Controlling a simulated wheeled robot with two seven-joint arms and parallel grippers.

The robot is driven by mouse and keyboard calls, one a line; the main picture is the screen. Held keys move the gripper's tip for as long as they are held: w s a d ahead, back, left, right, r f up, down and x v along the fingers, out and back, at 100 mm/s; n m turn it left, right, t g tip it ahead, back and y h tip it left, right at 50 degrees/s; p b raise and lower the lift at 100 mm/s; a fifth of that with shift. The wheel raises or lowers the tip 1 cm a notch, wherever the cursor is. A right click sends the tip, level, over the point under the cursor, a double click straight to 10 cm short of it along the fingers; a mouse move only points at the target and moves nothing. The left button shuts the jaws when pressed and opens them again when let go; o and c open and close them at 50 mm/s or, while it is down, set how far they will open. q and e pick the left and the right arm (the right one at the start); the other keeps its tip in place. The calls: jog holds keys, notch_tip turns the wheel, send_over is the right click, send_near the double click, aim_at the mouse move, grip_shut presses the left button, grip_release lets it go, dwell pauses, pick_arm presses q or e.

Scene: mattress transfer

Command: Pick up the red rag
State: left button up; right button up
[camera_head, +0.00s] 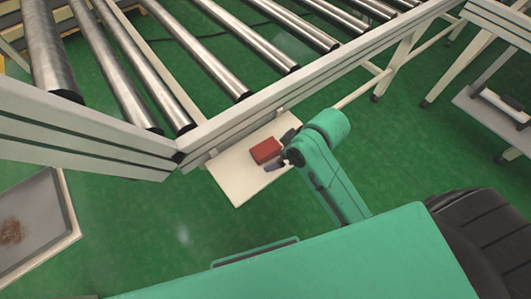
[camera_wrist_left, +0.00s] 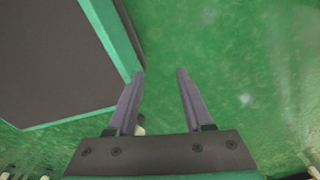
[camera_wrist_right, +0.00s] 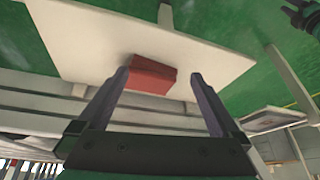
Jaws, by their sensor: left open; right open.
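The red rag (camera_head: 266,150) lies as a small folded block on a white shelf board (camera_head: 237,187) fixed to the side of the roller conveyor. My right gripper (camera_head: 279,152) is at the rag's right side in the head view. In the right wrist view, the rag (camera_wrist_right: 151,75) shows between and just beyond the two fingertips of my open right gripper (camera_wrist_right: 160,76). I cannot tell whether the fingers touch it. My left gripper (camera_wrist_left: 160,72) is open and empty over the green floor; it is not visible in the head view.
The roller conveyor (camera_head: 225,132) with metal rollers stands behind the board, its frame close to the rag. A grey tray (camera_head: 32,222) is at the lower left. Another table (camera_head: 500,100) stands at the right.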

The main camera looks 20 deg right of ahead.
jog(key=w+a+r+n, duration=0.2)
jog(key=a, duration=0.1)
jog(key=w+a+r+n, duration=0.1)
jog(key=shift+a+n+g+y, duration=0.3)
jog(key=shift+a+n+y, duration=0.05)
jog(key=shift+n+y, duration=0.05)
notch_tip(320, 180, up, 3)
jog(key=w+a+n+g, duration=0.1)
jog(key=a+n, duration=0.2)
jog(key=n, duration=0.2)
notch_tip(320, 180, up, 4)
jog(key=n+g+h, duration=0.2)
jog(key=n+h, duration=0.2)
jog(key=n, duration=0.2)
send_over(265, 147)
notch_tip(265, 147, down, 13)
jog(key=shift+f+b, duration=0.15)
jog(key=shift+b, duration=0.8)
pick_arm(q)
jog(key=shift+s+f, duration=0.2)
jog(key=shift+f, duration=0.3)
jog(key=shift+s+f, duration=0.2)
jog(key=shift+f, duration=0.25)
pick_arm(e)
jog(key=c, duration=1.3)
